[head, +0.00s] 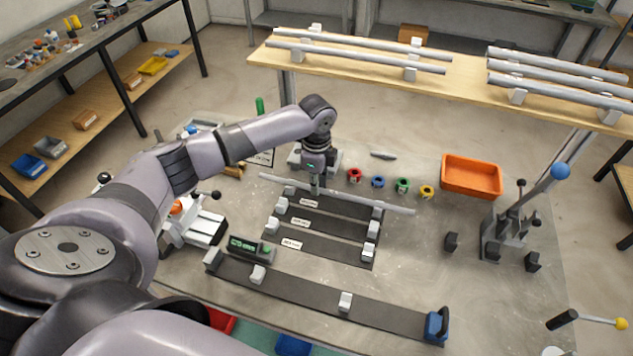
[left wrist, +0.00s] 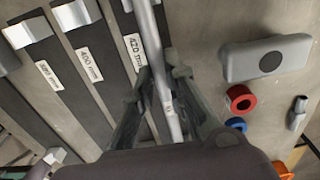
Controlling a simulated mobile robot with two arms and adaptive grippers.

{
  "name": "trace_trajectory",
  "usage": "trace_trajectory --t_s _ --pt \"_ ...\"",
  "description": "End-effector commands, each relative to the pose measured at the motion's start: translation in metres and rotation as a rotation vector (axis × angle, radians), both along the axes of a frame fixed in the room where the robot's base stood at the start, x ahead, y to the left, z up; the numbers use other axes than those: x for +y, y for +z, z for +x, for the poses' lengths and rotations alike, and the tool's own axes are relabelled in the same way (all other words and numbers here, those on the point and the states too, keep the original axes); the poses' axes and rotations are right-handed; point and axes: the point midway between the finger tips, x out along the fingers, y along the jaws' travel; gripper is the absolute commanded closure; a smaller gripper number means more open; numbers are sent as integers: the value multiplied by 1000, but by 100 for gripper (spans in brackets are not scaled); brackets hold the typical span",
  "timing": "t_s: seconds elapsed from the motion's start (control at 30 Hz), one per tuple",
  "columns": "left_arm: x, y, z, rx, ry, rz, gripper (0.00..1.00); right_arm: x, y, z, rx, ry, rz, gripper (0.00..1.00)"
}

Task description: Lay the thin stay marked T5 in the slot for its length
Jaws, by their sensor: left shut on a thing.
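My left gripper (head: 314,188) is shut on a thin grey stay (head: 375,205), gripped left of its middle in the head view. The stay also shows in the left wrist view (left wrist: 152,45), running between the fingers (left wrist: 168,100); a small mark on it is too small to read. It appears above the table, along the far edge of the slot rack. The rack has three dark slots with end blocks: the far slot (head: 345,207) is labelled 420 mm (left wrist: 134,48), the middle one 400 mm (left wrist: 89,64); the near label (left wrist: 49,75) is unclear. My right gripper is out of view.
A long dark rail (head: 310,292) with grey blocks and a blue end piece (head: 436,326) lies in front, beside a green display (head: 243,246). Several coloured rings, an orange bin (head: 471,176) and a lever fixture (head: 505,228) stand right. Thick tubes rest on the rear shelf (head: 455,85).

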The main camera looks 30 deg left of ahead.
Motion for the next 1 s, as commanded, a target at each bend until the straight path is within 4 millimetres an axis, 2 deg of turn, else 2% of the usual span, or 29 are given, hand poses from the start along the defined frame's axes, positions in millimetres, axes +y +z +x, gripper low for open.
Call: trace_trajectory --t_s 0.07,0.1,0.43,0.77,0.87,1.0 --pt "0 0 0 0 0 -1 100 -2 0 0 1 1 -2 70" --pt "0 0 0 0 0 -1 85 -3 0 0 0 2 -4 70" --pt "0 0 0 0 0 0 64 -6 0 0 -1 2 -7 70" --pt "0 3 0 0 0 0 64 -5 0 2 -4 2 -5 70" --pt "0 13 1 -1 0 -1 64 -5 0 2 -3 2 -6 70" --pt "0 39 1 -4 0 0 64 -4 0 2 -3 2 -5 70"
